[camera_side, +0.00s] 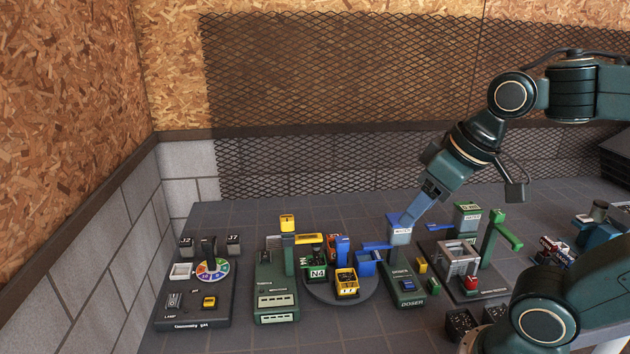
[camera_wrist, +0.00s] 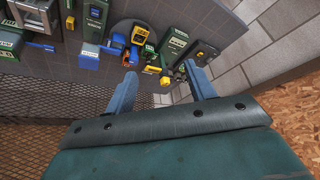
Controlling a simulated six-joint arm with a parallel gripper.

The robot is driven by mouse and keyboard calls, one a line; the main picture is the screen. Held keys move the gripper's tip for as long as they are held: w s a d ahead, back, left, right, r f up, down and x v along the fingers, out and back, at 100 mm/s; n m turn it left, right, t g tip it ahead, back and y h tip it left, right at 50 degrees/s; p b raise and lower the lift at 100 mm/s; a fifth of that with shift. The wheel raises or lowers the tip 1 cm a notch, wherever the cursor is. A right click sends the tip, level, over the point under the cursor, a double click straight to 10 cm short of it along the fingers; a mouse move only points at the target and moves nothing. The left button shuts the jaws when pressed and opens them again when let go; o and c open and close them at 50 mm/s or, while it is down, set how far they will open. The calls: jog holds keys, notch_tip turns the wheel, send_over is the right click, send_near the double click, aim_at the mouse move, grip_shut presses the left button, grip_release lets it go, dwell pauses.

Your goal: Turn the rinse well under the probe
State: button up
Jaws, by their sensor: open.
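The dark station at the far left (camera_side: 193,300) carries a small wheel (camera_side: 213,270) with coloured, lettered sectors. A dark upright probe head (camera_side: 208,248) stands at the wheel's back edge. I cannot tell which sector is the rinse well or exactly which one lies under the probe. My gripper (camera_side: 412,214) is far to the right of the wheel, pointing down-left near the blue-topped dosing post (camera_side: 400,237); I cannot tell whether they touch. In the wrist view my gripper (camera_wrist: 160,74) has its two blue fingers wide apart with nothing between them.
Between my gripper and the wheel stand a green machine (camera_side: 276,290) and a round turntable (camera_side: 318,292) with green and yellow cups. Blocks marked J2 (camera_side: 186,246) and J7 (camera_side: 233,243) stand behind the wheel.

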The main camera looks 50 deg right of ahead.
jog(key=w+d+m+g, duration=0.2)
jog(key=w+d, duration=0.1)
jog(key=w, duration=0.5)
jog(key=m+g, duration=0.3)
jog(key=m, duration=0.3)
send_over(342, 240)
notch_tip(342, 240, down, 11)
jog(key=shift+d, duration=0.1)
notch_tip(342, 240, down, 14)
jog(key=shift+r, duration=0.1)
jog(key=shift+c, duration=0.4)
grip_shut()
